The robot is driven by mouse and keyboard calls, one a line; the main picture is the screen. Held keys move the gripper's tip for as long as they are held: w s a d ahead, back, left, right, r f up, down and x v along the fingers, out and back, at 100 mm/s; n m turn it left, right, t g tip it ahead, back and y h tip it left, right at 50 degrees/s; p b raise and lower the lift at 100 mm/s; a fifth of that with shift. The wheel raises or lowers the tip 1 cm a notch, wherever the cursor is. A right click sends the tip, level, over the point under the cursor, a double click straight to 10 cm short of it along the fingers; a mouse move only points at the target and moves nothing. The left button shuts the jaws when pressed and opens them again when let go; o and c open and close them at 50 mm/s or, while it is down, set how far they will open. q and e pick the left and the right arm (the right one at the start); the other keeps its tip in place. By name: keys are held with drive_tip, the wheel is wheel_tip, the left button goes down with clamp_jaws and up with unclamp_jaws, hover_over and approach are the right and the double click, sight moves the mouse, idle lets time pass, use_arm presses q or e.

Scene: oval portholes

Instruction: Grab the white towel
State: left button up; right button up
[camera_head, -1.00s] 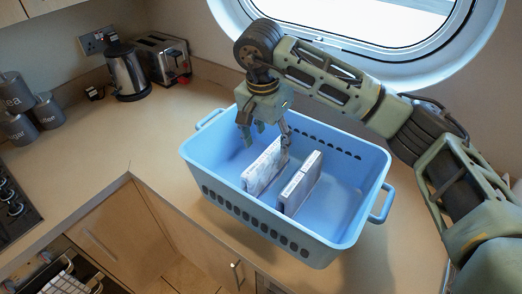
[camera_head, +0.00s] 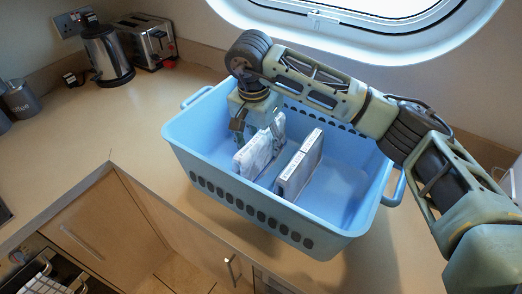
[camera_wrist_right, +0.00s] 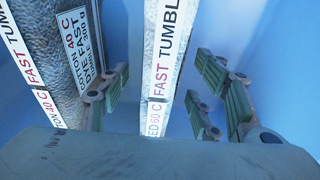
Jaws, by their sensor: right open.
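The white towel (camera_head: 253,157) is a marbled, folded slab standing on edge inside the blue basket (camera_head: 228,193). My right gripper (camera_head: 258,131) is open, lowered into the basket over this towel. In the right wrist view the open fingers (camera_wrist_right: 165,100) stand on either side of the towel (camera_wrist_right: 160,70), with a visible gap on both sides. Its edge carries a printed label with "60 C FAST TUMBLE". A greyer folded towel (camera_head: 299,169) stands just right of it; in the right wrist view this one (camera_wrist_right: 60,40) is at the left. My left gripper is not in view.
The basket's walls surround the towels closely, with free floor at its right end. A kettle (camera_head: 107,54) and toaster (camera_head: 147,43) stand at the back left of the counter (camera_head: 105,120). A porthole window (camera_head: 385,8) is behind. The counter left of the basket is clear.

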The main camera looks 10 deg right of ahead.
sight(263, 153)
drive_tip(key=f+p, duration=0.2)
drive_tip(key=f, duration=0.2)
drive_tip(key=shift+d+f, duration=0.15)
drive_tip(key=shift+d, duration=0.05)
drive_tip(key=shift+w+f, duration=0.1)
drive_tip(key=shift+f, duration=0.4)
drive_tip(key=shift+c, duration=0.9)
clamp_jaws()
